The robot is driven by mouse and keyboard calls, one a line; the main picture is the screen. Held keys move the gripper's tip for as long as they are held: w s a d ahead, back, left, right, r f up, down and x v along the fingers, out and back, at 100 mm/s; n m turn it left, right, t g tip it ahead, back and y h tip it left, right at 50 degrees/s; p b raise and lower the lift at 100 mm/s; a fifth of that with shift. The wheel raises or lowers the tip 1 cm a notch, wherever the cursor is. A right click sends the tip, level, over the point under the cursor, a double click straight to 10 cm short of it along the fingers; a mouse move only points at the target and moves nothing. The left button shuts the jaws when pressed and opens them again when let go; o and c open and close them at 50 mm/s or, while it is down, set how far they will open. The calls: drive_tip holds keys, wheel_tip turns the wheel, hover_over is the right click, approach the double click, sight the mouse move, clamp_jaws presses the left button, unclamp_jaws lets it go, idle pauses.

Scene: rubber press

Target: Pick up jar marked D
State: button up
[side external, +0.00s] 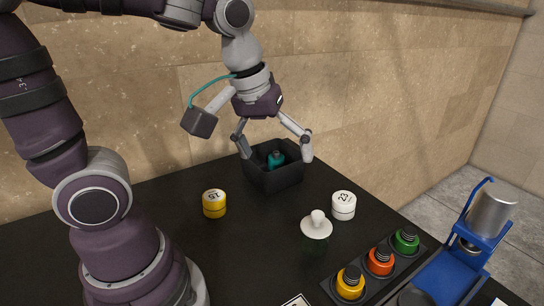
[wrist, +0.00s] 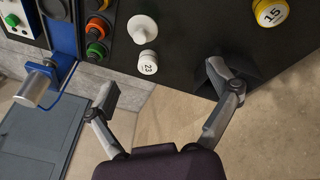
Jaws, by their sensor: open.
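No letter D is readable on any jar in either view. A teal jar (side external: 276,159) sits inside an open black box (side external: 275,183) near the wall; its marking cannot be read. My gripper (side external: 275,152) is open and empty above this box, with its fingers spread to either side in the picture. In the wrist view my gripper (wrist: 161,82) also shows open, with nothing between the fingers. A yellow jar marked 15 (side external: 214,205) stands left of the box. A white jar marked 23 (side external: 343,206) stands to the right; both also show in the wrist view.
A white-knobbed lid or stamp (side external: 316,228) stands at mid-table. A dark rack (side external: 328,288) holds yellow, orange and green bottles at the front right. A blue press (side external: 446,275) with a metal cylinder is beside it. The stone wall rises close behind the box.

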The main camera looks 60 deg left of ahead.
drive_tip(key=w+d+f+n+g, duration=0.1)
drive_tip(key=w+f+n+g, duration=0.1)
drive_tip(key=w+f+n, duration=0.4)
drive_tip(key=n+g, duration=0.2)
drive_tip(key=n, duration=0.4)
hover_over(316, 227)
drive_tip(key=f, duration=0.3)
drive_tip(key=shift+w+a, duration=0.1)
drive_tip(key=shift+w, duration=0.1)
drive_tip(key=shift+n, duration=0.4)
wheel_tip(316, 227, down, 11)
drive_tip(key=shift+a+r, duration=0.15)
drive_tip(key=shift+r, duration=0.05)
drive_tip(key=c, duration=1.3)
